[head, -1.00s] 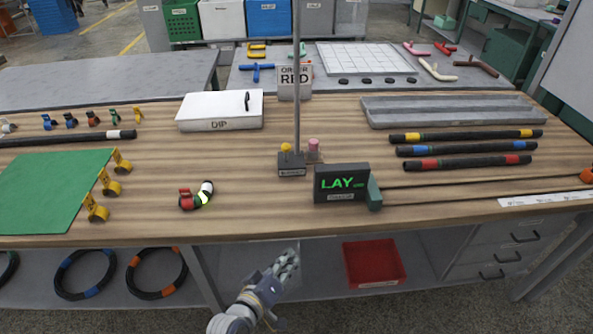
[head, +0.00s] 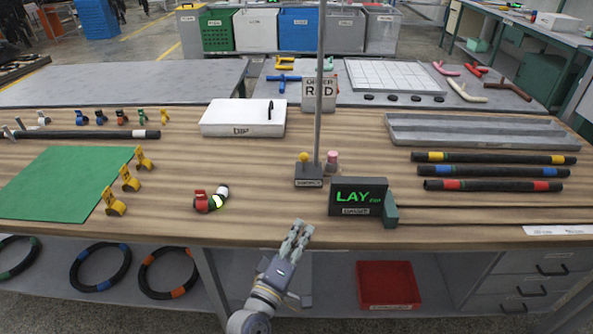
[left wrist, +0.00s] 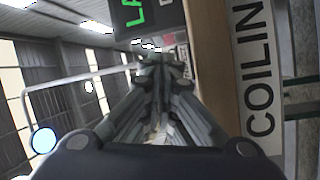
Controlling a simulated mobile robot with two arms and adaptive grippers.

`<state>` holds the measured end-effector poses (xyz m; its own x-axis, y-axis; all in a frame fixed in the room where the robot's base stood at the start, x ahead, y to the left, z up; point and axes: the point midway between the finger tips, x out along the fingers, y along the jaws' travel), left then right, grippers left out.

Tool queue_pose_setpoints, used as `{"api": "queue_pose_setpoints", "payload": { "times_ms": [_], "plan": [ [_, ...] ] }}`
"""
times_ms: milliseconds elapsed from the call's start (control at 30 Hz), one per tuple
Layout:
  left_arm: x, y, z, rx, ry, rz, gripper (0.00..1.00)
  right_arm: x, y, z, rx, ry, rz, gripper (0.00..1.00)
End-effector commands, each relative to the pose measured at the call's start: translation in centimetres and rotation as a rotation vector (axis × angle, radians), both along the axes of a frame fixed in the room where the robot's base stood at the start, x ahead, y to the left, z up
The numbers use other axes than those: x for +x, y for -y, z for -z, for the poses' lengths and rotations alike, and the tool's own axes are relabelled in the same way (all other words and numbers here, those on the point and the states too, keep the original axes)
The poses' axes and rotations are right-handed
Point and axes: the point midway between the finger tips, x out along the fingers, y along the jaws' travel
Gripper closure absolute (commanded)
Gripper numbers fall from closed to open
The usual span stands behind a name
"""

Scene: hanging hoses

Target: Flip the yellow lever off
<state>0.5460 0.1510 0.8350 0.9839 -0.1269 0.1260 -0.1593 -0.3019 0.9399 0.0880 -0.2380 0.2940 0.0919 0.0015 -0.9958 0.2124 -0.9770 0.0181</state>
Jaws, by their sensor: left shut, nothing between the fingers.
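A small yellow lever-like piece (head: 164,117) stands at the right end of a row of small coloured-handled fittings on the table. Several larger yellow pieces (head: 130,179) stand along the right edge of the green mat. A yellow knob (head: 304,157) sits on a small dark box beside a pink one. I cannot tell which of these is the task's lever, or its setting. My left gripper (head: 300,232) is shut and empty at the table's front edge, apart from all of them. It also shows in the left wrist view (left wrist: 162,65). My right gripper is not in view.
A red-handled fitting (head: 207,201) lies on the table left of my gripper. A dark display reading LAY (head: 358,197) stands to the right, near a thin upright pole (head: 319,80). A red bin (head: 388,284) is on the shelf below. The wooden front edge is close.

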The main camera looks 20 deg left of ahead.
Motion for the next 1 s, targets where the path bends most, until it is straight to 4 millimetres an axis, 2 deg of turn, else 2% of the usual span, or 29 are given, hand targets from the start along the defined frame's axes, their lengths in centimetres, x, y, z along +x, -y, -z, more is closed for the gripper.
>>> {"api": "queue_pose_setpoints", "payload": {
  "times_ms": [200, 333, 767, 867, 1000],
  "plan": [
    [1.0, -3.2, -1.6, -0.186, 0.101, -0.119, 1.00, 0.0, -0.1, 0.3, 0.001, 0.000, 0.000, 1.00],
    [1.2, -4.5, -2.1, -0.253, 0.138, -0.164, 1.00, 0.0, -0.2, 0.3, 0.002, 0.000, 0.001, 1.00],
    [1.2, -4.9, -2.3, -0.275, 0.150, -0.181, 1.00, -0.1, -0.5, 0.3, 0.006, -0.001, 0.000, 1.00],
    [1.7, -5.0, -2.5, -0.274, 0.151, -0.180, 1.00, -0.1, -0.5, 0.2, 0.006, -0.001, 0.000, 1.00],
    [3.6, -5.2, -3.2, -0.275, 0.152, -0.180, 1.00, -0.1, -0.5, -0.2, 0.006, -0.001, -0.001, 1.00]
  ]
}}
